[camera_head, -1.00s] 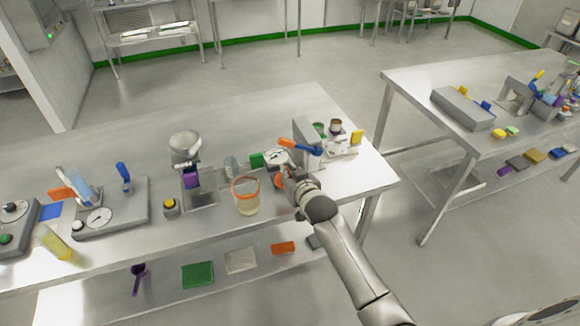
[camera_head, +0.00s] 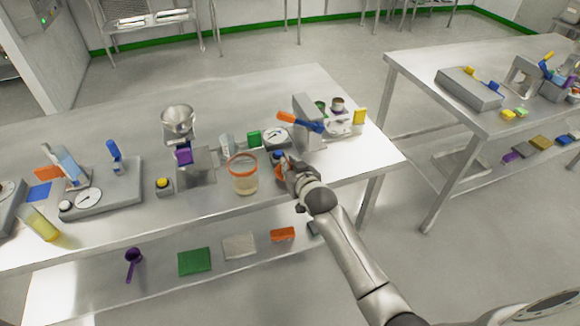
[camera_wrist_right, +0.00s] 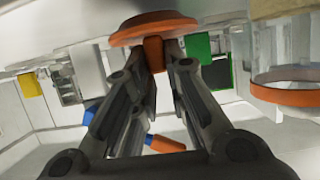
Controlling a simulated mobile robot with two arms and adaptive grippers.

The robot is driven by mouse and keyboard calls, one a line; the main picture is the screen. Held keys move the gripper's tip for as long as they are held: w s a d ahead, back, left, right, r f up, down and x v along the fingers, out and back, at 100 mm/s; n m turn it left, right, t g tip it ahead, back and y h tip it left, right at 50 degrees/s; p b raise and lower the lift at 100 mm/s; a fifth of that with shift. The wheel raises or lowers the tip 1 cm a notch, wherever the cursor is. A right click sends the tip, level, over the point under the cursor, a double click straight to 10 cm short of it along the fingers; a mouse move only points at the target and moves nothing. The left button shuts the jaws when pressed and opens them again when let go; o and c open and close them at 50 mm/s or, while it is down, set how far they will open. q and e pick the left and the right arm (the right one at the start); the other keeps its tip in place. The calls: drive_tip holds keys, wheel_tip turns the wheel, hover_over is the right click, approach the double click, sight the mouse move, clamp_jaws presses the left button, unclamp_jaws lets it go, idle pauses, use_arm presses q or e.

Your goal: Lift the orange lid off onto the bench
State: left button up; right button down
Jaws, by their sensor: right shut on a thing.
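The orange lid (camera_head: 278,173) is a round disc with a knob. In the right wrist view the disc (camera_wrist_right: 150,30) shows beyond my fingertips, with its knob between them. My right gripper (camera_head: 286,166) is shut on that knob; its fingers also show in the wrist view (camera_wrist_right: 156,56). The lid is to the right of a clear jar (camera_head: 243,179) with an orange rim and pale contents, apart from it. The jar's rim shows uncovered in the wrist view (camera_wrist_right: 290,97). Whether the lid touches the bench (camera_head: 225,205) is hard to tell. My left gripper is not in view.
A grey press with a blue and orange lever (camera_head: 300,122) stands just behind my right gripper. A green block (camera_head: 254,138) and a dial (camera_head: 276,138) are behind the jar. A yellow-topped button box (camera_head: 163,186) is to its left. The bench's front edge is close.

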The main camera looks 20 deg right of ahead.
drive_tip(key=shift+f+b, duration=0.3)
drive_tip(key=shift+f, duration=0.25)
idle(0.4)
drive_tip(key=c, duration=1.4)
unclamp_jaws()
drive_tip(key=shift+s, duration=0.1)
drive_tip(key=v, duration=1.2)
drive_tip(key=shift+d, duration=0.1)
drive_tip(key=s+f+g, duration=0.2)
drive_tip(key=s+f, duration=0.3)
drive_tip(key=f, duration=0.7)
drive_tip(key=s+f+n+g, duration=0.1)
drive_tip(key=s+f+g, duration=0.1)
drive_tip(key=s+f, duration=0.65)
drive_tip(key=s+f+g, duration=0.3)
drive_tip(key=f, duration=1.1)
drive_tip(key=s+d+f+g, duration=0.1)
drive_tip(key=s+f, duration=0.4)
drive_tip(key=s, duration=0.5)
drive_tip(key=s+d+f+g, duration=0.1)
drive_tip(key=s+f, duration=0.4)
drive_tip(key=s, duration=0.5)
drive_tip(key=s+d+f+n+g, duration=0.1)
drive_tip(key=s+f+g, duration=0.2)
drive_tip(key=s, duration=0.8)
wheel_tip(320, 180, down, 3)
drive_tip(key=shift+r, duration=0.1)
